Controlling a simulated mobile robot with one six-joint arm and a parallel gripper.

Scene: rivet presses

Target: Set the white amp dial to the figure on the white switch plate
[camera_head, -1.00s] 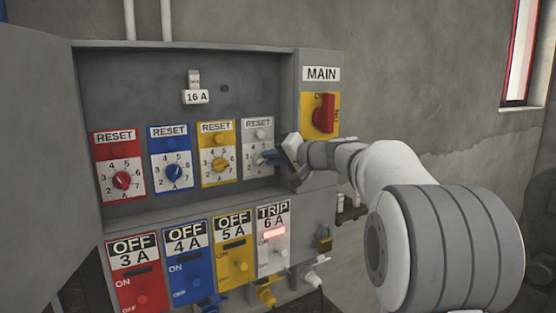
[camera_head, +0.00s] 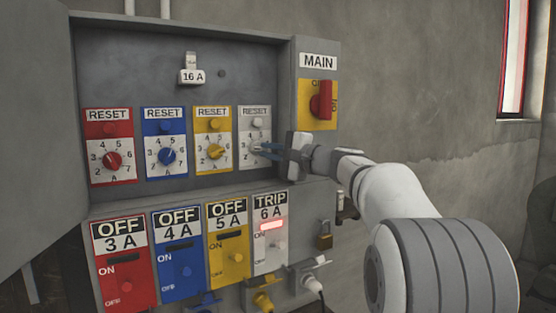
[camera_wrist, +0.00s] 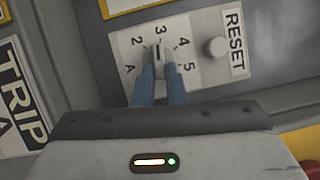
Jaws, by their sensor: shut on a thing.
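The white amp dial (camera_head: 256,147) is on the white RESET plate, rightmost of the dials. It also shows in the wrist view (camera_wrist: 158,56), turned sideways. My gripper (camera_head: 263,149) has its blue fingers on either side of the dial's knob, shut on it, as the wrist view shows (camera_wrist: 158,72). The knob's dark line points towards the 3. The figures 2, 3, 4, 5 and the A show; the others are hidden behind my fingers. The white switch plate (camera_head: 265,255) below reads TRIP 6 A, with a lit red window.
Red (camera_head: 110,162), blue (camera_head: 166,156) and yellow (camera_head: 214,151) dials sit left of the white one. Their switch plates below read OFF. The white RESET button (camera_head: 257,123) is just above the dial. The red MAIN handle (camera_head: 321,100) is at the right, near my arm.

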